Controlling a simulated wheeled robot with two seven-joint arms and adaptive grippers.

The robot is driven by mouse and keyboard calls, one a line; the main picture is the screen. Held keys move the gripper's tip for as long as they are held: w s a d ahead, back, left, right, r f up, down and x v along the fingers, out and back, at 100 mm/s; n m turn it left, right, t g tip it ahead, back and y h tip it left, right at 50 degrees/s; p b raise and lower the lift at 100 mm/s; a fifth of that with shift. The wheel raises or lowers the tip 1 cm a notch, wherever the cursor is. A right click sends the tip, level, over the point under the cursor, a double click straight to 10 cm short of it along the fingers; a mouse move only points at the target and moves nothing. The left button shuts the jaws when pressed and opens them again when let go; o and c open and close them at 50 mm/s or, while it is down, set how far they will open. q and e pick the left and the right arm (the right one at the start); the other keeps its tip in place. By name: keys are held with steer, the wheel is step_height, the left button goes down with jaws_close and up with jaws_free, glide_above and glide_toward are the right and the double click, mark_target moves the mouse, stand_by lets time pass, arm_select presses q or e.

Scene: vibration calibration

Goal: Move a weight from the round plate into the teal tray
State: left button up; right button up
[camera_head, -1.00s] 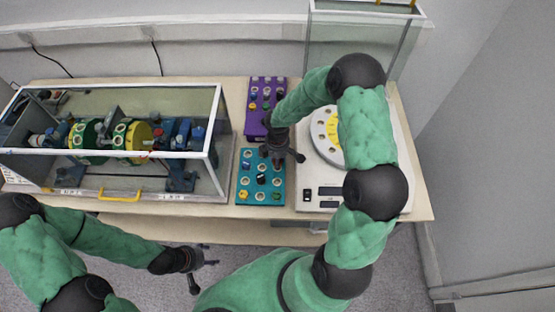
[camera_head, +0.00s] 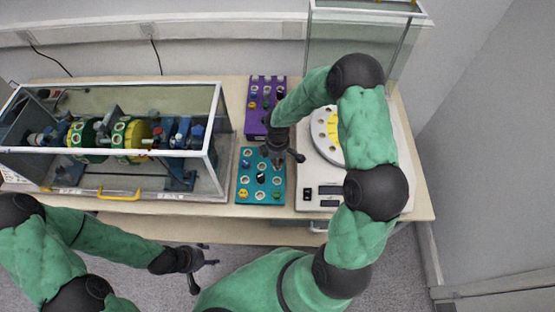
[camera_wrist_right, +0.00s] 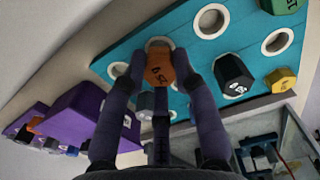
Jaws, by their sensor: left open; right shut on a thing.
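The teal tray (camera_head: 251,190) lies on the table in the head view, with white-rimmed holes and several weights in it. My right gripper (camera_head: 277,163) is over its far right part. In the right wrist view my right gripper (camera_wrist_right: 156,72) is shut on an orange weight (camera_wrist_right: 159,71), right at a white-rimmed hole of the teal tray (camera_wrist_right: 190,55). I cannot tell whether the weight is in the hole or just above it. The round plate (camera_head: 318,127) is partly hidden by my right arm. My left gripper (camera_head: 205,268) is open and empty, in front of the table.
A purple tray (camera_head: 254,122) with several weights stands behind the teal tray. A clear case with machinery (camera_head: 120,195) fills the left of the table. The white device (camera_head: 306,203) under the round plate is close on the right. A tall glass case (camera_head: 335,35) stands behind.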

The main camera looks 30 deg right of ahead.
steer(key=shift+f+b, duration=0.6)
steer(key=shift+f, duration=0.2)
stand_by(0.4)
steer(key=o, duration=1)
step_height(320, 180, up, 12)
steer(key=shift+s+f, duration=0.1)
stand_by(0.5)
